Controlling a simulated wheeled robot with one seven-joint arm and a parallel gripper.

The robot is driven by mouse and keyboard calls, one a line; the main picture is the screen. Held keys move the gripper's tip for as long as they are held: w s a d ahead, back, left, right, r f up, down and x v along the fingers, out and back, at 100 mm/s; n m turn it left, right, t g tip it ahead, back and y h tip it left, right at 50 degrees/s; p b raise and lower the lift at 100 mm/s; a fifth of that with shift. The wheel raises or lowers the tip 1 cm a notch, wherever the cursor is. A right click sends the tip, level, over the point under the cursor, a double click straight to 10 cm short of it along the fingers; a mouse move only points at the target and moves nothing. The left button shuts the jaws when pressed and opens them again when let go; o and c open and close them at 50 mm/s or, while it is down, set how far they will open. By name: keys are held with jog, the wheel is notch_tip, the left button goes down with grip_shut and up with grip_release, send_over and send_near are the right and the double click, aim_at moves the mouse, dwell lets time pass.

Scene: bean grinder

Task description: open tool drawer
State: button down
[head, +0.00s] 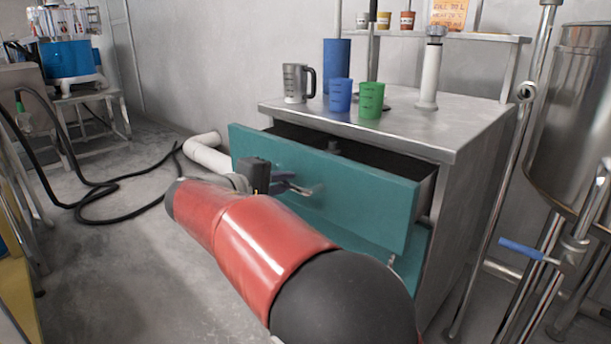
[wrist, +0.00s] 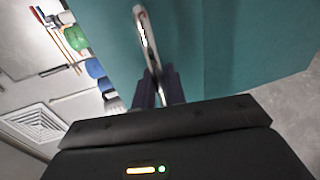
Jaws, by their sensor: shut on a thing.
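The tool drawer (head: 325,185) is the upper teal drawer of the metal cabinet in the head view. It stands pulled out part way, and its dark inside shows behind the front. Its teal front also fills much of the wrist view (wrist: 240,45). A metal bar handle (wrist: 147,35) sticks out from the front; its end also shows in the head view (head: 305,190). My gripper (wrist: 158,88) is shut on the handle, with its dark fingers on both sides of the bar. In the head view my arm hides part of the drawer front.
A metal mug (head: 296,83), blue cup (head: 340,95) and green cup (head: 370,100) stand on the cabinet top (head: 420,128). A lower teal drawer (head: 410,265) is below. A steel tank (head: 580,120) stands at right. A black hose (head: 100,200) lies on open floor at left.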

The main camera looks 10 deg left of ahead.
jog(key=f+p+v, duration=0.1)
jog(key=f+v, duration=0.1)
jog(key=v, duration=1.1)
jog(key=shift+s+f, duration=0.25)
jog(key=shift+f, duration=0.1)
jog(key=shift+a, duration=0.1)
jog(key=c, duration=1.6)
grip_release()
jog(key=shift+o, duration=0.2)
jog(key=shift+r, duration=0.1)
jog(key=p+v, duration=0.1)
jog(key=v, duration=0.6)
jog(key=shift+s+a, duration=0.2)
jog(key=shift+s, duration=0.05)
